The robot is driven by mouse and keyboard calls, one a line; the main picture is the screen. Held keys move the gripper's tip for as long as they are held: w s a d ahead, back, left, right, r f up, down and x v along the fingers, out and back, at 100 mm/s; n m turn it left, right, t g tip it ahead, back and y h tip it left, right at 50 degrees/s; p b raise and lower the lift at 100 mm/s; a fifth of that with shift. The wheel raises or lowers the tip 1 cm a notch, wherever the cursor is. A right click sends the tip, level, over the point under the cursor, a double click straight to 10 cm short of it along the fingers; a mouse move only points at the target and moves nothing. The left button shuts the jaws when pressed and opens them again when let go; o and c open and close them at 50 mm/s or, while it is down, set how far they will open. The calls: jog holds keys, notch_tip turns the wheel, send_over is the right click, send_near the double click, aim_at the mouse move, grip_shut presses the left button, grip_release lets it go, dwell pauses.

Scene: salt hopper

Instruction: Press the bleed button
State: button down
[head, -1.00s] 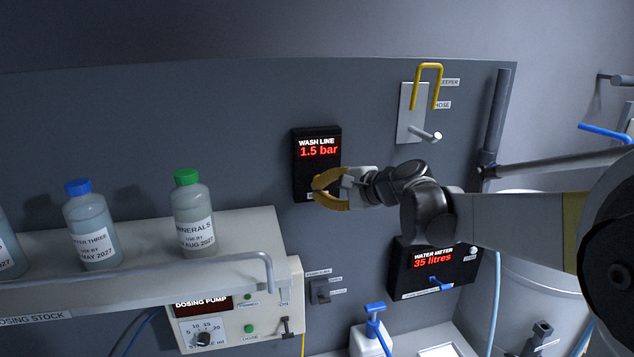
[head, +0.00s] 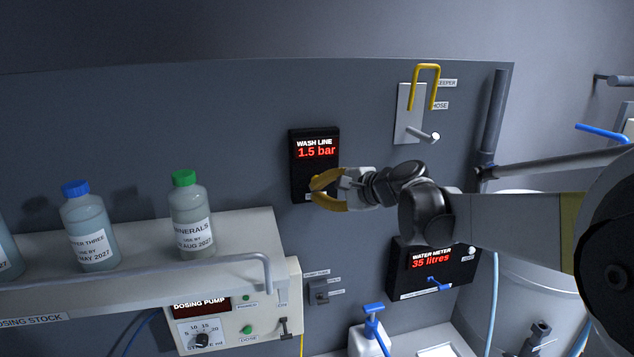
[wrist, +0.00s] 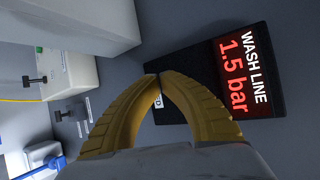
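The wash line box (head: 316,165) is a black panel on the grey wall with a red 1.5 bar readout; it also shows in the wrist view (wrist: 200,78). My gripper (head: 313,189) is at the lower part of this box, its yellow fingers covering much of the lower edge. In the wrist view, my gripper's fingertips (wrist: 158,76) come together at the box's lower end, with nothing seen between them.
A shelf (head: 245,235) with bottles stands at the left, above the dosing pump (head: 240,322). The water meter (head: 433,268) is below my arm. A hose holder plate (head: 408,112) with a yellow hook is at the upper right.

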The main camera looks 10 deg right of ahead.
jog(key=shift+w, duration=0.15)
jog(key=shift+w, duration=0.35)
jog(key=shift+w+b, duration=0.3)
jog(key=shift+w, duration=0.15)
dwell(1.0)
jog(key=shift+s, duration=0.95)
jog(key=s, duration=0.5)
dwell(0.6)
